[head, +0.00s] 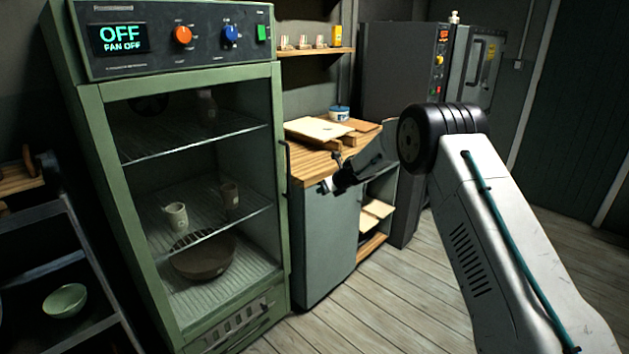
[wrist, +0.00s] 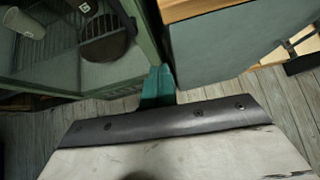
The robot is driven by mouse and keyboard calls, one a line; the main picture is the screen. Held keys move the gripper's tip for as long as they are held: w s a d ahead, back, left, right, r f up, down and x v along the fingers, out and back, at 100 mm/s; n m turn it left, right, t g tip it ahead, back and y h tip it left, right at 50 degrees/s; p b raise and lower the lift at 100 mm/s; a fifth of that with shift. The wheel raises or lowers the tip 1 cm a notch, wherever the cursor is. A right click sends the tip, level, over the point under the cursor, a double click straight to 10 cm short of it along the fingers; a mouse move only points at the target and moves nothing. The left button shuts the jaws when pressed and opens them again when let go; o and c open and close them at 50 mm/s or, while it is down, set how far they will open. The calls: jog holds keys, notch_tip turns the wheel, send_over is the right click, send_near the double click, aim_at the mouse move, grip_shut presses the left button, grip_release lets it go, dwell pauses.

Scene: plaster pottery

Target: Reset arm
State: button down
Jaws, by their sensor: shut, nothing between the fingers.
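My gripper (head: 335,186) shows small and dark at the end of my bent arm in the head view, just in front of the wooden worktop's corner. It is shut and holds nothing. In the wrist view its teal fingers (wrist: 158,88) are together at the middle, above the plank floor. The gripper is apart from the cabinet and the counter, as far as I can see.
A green drying cabinet (head: 97,200) with a closed glass door stands at left, reading OFF and FAN OFF. Cups and a dark bowl sit inside. A wood-topped counter (head: 325,240) carries boards (head: 318,129). A shelf with a green bowl (head: 65,300) is far left. Floor at right is clear.

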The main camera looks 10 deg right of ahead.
jog(key=s+d+m+t+h, duration=0.1)
jog(key=s+d+m+h, duration=0.3)
jog(key=d+m, duration=0.7)
jog(key=s+d+r+m+g+h, duration=0.25)
jog(key=s+d+r+m, duration=0.2)
jog(key=s+m, duration=0.4)
jog(key=s+d+r+m+g+h, duration=0.1)
jog(key=s+d+r+m+h, duration=0.25)
jog(key=s+r+m, duration=0.4)
jog(key=s+a+r+m+g+y, duration=0.1)
jog(key=s+m, duration=0.4)
jog(key=s, duration=1.1)
jog(key=s+a+r+m+g+y, duration=0.1)
jog(key=s+a+r+m, duration=0.2)
jog(key=s, duration=1.3)
jog(key=s+a+r+m+g+y, duration=0.2)
jog(key=s+r+m, duration=0.4)
jog(key=s, duration=1)
jog(key=shift+s+a+m, duration=0.2)
jog(key=shift+a+m, duration=0.3)
jog(key=shift+m, duration=0.5)
